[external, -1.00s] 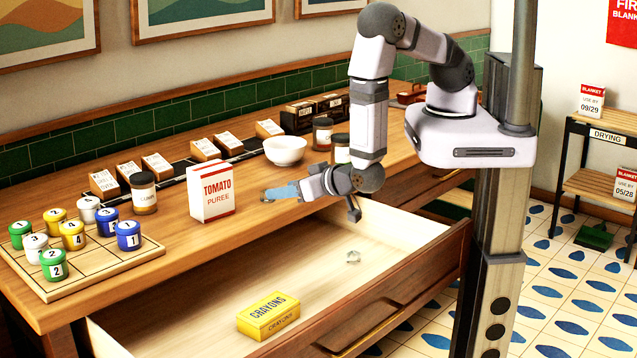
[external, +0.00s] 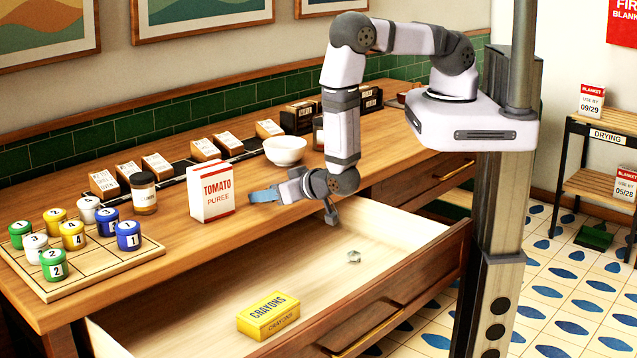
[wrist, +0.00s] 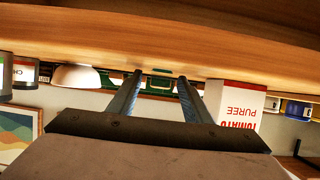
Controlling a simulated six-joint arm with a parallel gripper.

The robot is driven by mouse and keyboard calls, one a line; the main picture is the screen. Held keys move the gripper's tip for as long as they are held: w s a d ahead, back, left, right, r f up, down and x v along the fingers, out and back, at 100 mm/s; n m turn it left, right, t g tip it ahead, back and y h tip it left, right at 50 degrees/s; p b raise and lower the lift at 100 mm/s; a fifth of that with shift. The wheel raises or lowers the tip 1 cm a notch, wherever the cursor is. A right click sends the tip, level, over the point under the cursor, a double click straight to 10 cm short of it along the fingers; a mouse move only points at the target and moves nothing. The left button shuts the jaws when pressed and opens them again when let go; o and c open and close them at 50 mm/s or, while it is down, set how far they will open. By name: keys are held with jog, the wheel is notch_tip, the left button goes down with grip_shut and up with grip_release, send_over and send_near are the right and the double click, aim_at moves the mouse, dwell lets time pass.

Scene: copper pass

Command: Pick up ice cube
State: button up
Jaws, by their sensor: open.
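The ice cube (external: 354,257) is a small clear block lying on the floor of the open drawer (external: 300,262), right of its middle. My gripper (external: 262,195) is above the counter's front edge, behind and to the left of the cube, well apart from it. Its blue fingers point left, toward the tomato puree box. In the wrist view my gripper (wrist: 160,78) shows two fingers spread with nothing between them. The cube is not in the wrist view.
A yellow crayons box (external: 268,316) lies in the drawer's front left. The tomato puree box (external: 211,190) stands on the counter, left of my fingers, with a white bowl (external: 285,151) behind. A board with numbered pots (external: 80,250) is far left. The drawer around the cube is clear.

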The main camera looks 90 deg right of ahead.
jog(key=c, duration=1.1)
jog(key=shift+r, duration=0.2)
jog(key=shift+r+b, duration=1.35)
jog(key=shift+r, duration=3.5)
